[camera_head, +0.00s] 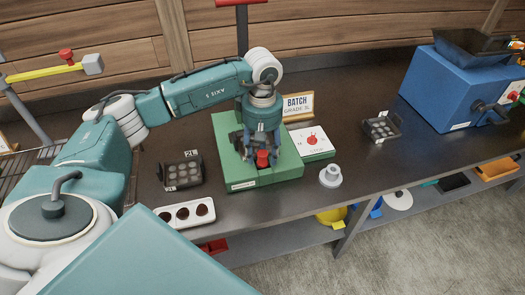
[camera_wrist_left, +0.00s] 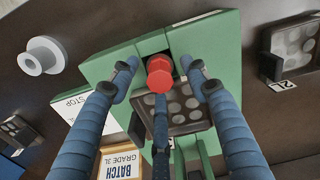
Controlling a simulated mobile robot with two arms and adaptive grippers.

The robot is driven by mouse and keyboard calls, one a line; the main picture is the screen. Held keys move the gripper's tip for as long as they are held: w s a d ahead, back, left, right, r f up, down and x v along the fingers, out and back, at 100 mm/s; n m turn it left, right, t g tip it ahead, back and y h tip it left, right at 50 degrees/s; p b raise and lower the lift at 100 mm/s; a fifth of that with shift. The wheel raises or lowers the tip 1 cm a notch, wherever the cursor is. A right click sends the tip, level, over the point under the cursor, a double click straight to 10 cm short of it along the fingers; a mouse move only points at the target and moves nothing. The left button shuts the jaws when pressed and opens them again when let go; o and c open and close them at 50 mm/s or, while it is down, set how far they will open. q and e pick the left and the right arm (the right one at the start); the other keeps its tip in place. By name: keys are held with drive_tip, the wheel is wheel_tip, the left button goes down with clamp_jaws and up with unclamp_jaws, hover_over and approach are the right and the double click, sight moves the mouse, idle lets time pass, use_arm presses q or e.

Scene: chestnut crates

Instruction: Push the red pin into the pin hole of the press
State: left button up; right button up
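The red pin (camera_head: 262,155) is at the green press (camera_head: 245,177). In the left wrist view the pin's red head (camera_wrist_left: 160,74) shows in front of a dark recess in the green press (camera_wrist_left: 105,67). How deep the pin sits, and the hole itself, I cannot tell. My left gripper (camera_head: 262,152) is over the press with its fingers pointing down around the pin. In the left wrist view its blue fingers (camera_wrist_left: 160,80) are spread, with gaps on both sides of the pin. The third finger's tip is close to it; contact is unclear. My right gripper is not in view.
A dark tray with round wells (camera_wrist_left: 188,125) is in the press. A white stop-button box (camera_head: 318,144) and grey flanged piece (camera_head: 330,177) stand right of it. Dark moulds (camera_head: 181,175) and a white tray (camera_head: 178,225) are left. A blue machine (camera_head: 450,90) stands far right.

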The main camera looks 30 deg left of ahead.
use_arm(q)
wheel_tip(320, 180, up, 12)
idle(0.6)
idle(0.5)
